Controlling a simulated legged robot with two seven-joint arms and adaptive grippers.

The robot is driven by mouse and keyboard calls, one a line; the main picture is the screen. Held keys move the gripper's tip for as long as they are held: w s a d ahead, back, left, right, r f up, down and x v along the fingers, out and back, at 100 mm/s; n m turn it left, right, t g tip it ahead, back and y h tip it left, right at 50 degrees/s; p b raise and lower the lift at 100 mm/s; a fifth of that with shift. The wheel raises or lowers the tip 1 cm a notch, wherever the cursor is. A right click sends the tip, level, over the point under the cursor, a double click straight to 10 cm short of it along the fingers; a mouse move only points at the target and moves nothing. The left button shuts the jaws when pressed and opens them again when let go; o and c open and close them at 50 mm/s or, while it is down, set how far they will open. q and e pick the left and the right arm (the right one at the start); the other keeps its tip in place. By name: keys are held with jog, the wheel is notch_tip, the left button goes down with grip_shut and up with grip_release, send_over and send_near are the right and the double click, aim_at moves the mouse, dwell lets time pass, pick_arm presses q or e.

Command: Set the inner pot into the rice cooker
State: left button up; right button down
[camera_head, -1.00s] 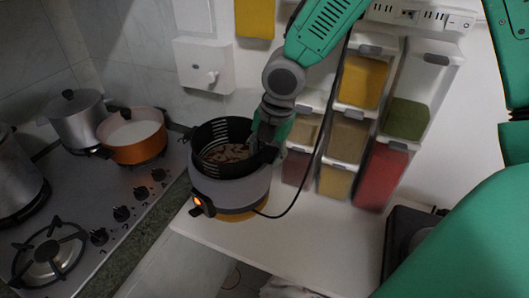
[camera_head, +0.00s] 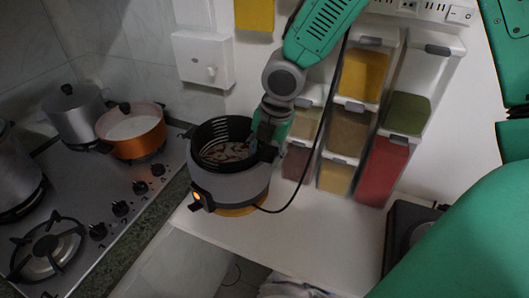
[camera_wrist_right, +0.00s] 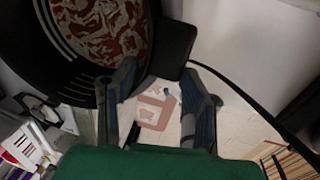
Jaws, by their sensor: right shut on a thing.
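The black inner pot (camera_head: 208,133) has slotted walls and brown-and-white contents at its bottom. It is at the mouth of the grey rice cooker (camera_head: 233,190), whose front has a lit orange lamp. The pot's upper wall stands above the cooker's rim; I cannot tell whether it is fully seated. My right gripper (camera_head: 262,145) is at the pot's right side, shut on its handle. In the right wrist view, the black handle (camera_wrist_right: 176,60) lies by the two fingers (camera_wrist_right: 160,105), with the pot's dark wall (camera_wrist_right: 62,70) at upper left. My left gripper is not in view.
Spice dispensers (camera_head: 349,134) stand against the wall close behind and right of my right gripper. A black cable (camera_head: 296,190) runs past the cooker's right side. The stove (camera_head: 110,200) with an orange pan (camera_head: 150,142) is at left. The white counter (camera_head: 300,225) is clear in front.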

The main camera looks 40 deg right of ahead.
jog(key=c, duration=0.9)
grip_release()
jog(key=shift+o, duration=0.2)
jog(key=shift+s+f, duration=0.1)
jog(key=shift+f, duration=0.05)
notch_tip(320, 180, up, 12)
jog(key=s+d, duration=0.1)
jog(key=shift+s, duration=0.3)
jog(key=shift+f, duration=0.1)
